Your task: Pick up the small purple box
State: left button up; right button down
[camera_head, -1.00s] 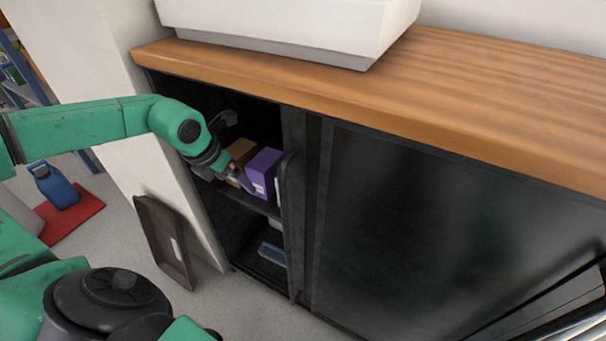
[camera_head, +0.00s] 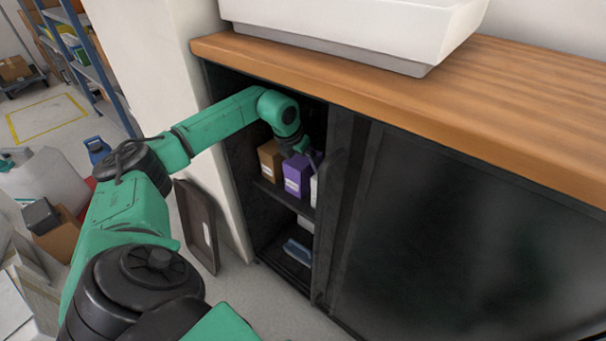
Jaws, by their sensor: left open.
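The small purple box (camera_head: 296,178) stands upright on the upper shelf inside the open left part of the black cabinet (camera_head: 233,145). A brown box (camera_head: 270,160) stands just left of it, and a white item (camera_head: 314,190) is at its right. My left gripper (camera_head: 309,158) reaches into the opening from the left, at the top of the purple box. Its jaws are open; part of them is hidden, and I cannot tell whether they touch the box. My right gripper is not in view.
The wooden countertop (camera_head: 420,105) overhangs the opening, with a white basin-like unit (camera_head: 350,30) on it. The dark door panel (camera_head: 450,230) closes the right side. A lower shelf holds a blue item (camera_head: 297,251). A dark tray (camera_head: 197,225) leans against the wall at left.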

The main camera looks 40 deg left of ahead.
pick_arm(q)
jog(key=shift+r, duration=0.15)
jog(key=shift+f, duration=0.3)
dwell(0.4)
jog(key=c, duration=1.4)
jog(key=shift+r, duration=0.1)
